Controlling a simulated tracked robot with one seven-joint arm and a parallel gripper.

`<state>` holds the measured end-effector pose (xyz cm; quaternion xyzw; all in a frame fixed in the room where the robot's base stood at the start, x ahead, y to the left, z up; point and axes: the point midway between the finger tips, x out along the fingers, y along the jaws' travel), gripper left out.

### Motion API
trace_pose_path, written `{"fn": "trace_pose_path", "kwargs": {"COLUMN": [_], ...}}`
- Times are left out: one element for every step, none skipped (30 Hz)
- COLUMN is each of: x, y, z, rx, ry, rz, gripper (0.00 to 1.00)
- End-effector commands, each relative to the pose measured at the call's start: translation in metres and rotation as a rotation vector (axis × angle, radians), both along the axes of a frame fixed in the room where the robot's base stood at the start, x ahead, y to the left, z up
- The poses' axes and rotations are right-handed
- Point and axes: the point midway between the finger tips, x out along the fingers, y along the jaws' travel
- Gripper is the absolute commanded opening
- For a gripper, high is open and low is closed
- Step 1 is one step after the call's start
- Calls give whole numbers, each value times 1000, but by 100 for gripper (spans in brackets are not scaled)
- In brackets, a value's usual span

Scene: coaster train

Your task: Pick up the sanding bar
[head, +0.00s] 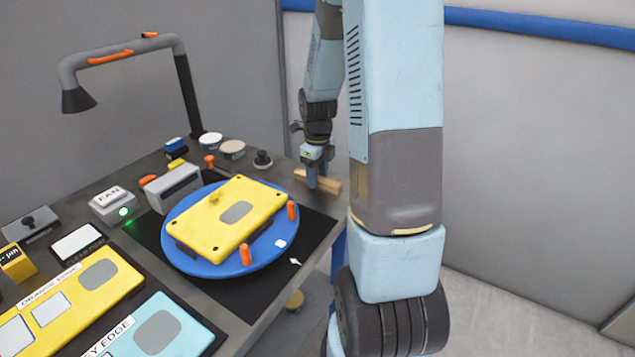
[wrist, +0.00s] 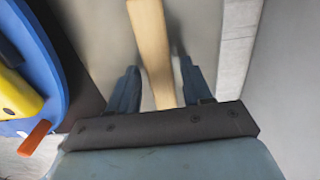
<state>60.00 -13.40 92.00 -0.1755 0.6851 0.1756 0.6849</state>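The sanding bar, a plain light-wood bar (head: 332,186), is at the far right edge of the workbench in the head view. In the wrist view the bar (wrist: 150,40) runs lengthwise from the top edge down between my fingers. My gripper (head: 316,178) points down at the bar in the head view, partly covering its middle. In the wrist view my gripper (wrist: 158,78) is open, one blue finger on each side of the bar. Gaps show between the fingers and the wood. The bar's near end is hidden by my gripper body.
A blue turntable (head: 188,262) carrying a yellow panel (head: 215,235) and orange pegs (head: 245,254) stands left of the bar. A lamp-like arm (head: 120,48) arches over the bench's back. Small pots (head: 232,148) stand behind. Right of the bench is open floor.

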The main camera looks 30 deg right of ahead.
Motion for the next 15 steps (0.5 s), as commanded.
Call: {"fn": "trace_pose_path", "kwargs": {"x": [0, 0, 0, 0, 0, 0, 0, 0, 0, 0, 0, 0, 0, 0, 0], "y": [0, 0, 0, 0, 0, 0, 0, 0, 0, 0, 0, 0, 0, 0, 0], "z": [0, 0, 0, 0, 0, 0, 0, 0, 0, 0, 0, 0, 0, 0, 0], "rx": [0, 0, 0, 0, 0, 0, 0, 0, 0, 0, 0, 0, 0, 0, 0], "ry": [0, 0, 0, 0, 0, 0, 0, 0, 0, 0, 0, 0, 0, 0, 0], "rz": [0, 0, 0, 0, 0, 0, 0, 0, 0, 0, 0, 0, 0, 0, 0], "gripper": [44, 41, 38, 35, 32, 28, 25, 22, 18, 16, 13, 9, 6, 3, 0]}}
